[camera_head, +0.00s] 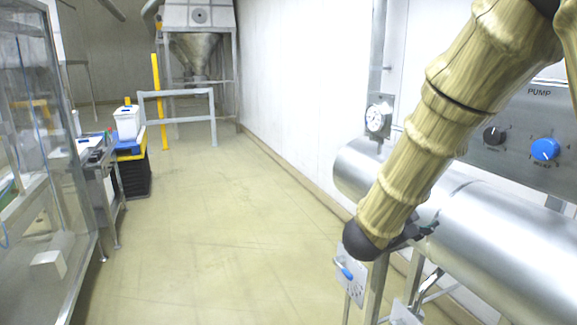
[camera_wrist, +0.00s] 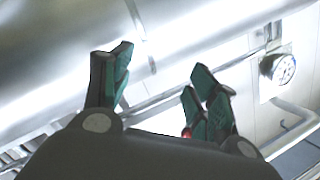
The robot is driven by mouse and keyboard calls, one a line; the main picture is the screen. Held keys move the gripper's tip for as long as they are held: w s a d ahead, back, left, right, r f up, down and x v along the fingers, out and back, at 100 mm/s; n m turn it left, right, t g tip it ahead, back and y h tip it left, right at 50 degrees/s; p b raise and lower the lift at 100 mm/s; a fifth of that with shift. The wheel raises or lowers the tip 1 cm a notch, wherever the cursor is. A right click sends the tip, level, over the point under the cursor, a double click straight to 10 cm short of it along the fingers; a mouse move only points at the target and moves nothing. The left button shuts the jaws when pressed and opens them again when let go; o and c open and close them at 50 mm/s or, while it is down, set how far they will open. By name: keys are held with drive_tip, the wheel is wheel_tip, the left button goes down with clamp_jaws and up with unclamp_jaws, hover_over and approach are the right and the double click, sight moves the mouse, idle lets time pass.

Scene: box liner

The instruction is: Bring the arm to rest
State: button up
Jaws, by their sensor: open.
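My gripper (camera_wrist: 160,85) is open and empty in the wrist view, its two dark fingers with green pads spread apart. Nothing lies between the fingertips. Behind them is the shiny metal cylinder (camera_wrist: 60,45). In the head view my arm, in a tan ribbed cover, comes down from the upper right in front of the metal cylinder (camera_head: 480,215). The gripper there is mostly hidden behind the arm's dark wrist end; only a small dark part shows beside it.
A pump panel (camera_head: 515,145) with a blue knob (camera_head: 545,149) and a black knob (camera_head: 494,135) is at right. A gauge (camera_head: 376,119) stands behind the cylinder. A lever plate (camera_head: 353,272) is below the wrist. A glass-sided machine (camera_head: 50,150) is at left. The middle floor is clear.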

drive_tip(key=s+a+f+n+g+y, duration=0.1)
drive_tip(key=s+a+f+n+y, duration=0.2)
drive_tip(key=f, duration=1)
drive_tip(key=s+f+n+g+y, duration=0.15)
drive_tip(key=s+f+n, duration=0.3)
drive_tip(key=f, duration=0.75)
drive_tip(key=s+a+f+n+y, duration=0.2)
drive_tip(key=s+f+n+y, duration=0.2)
drive_tip(key=f, duration=0.9)
drive_tip(key=s+a+f+n+g+y, duration=0.1)
drive_tip(key=s+f, duration=0.4)
drive_tip(key=s, duration=0.5)
drive_tip(key=s+a+f+n+g+y, duration=0.1)
drive_tip(key=s+f+n+g, duration=0.2)
drive_tip(key=s+f, duration=0.3)
drive_tip(key=s+a+f+n+g+y, duration=0.2)
drive_tip(key=s+f+g, duration=0.2)
drive_tip(key=s, duration=1.1)
drive_tip(key=shift+f, duration=0.95)
drive_tip(key=shift+d, duration=0.1)
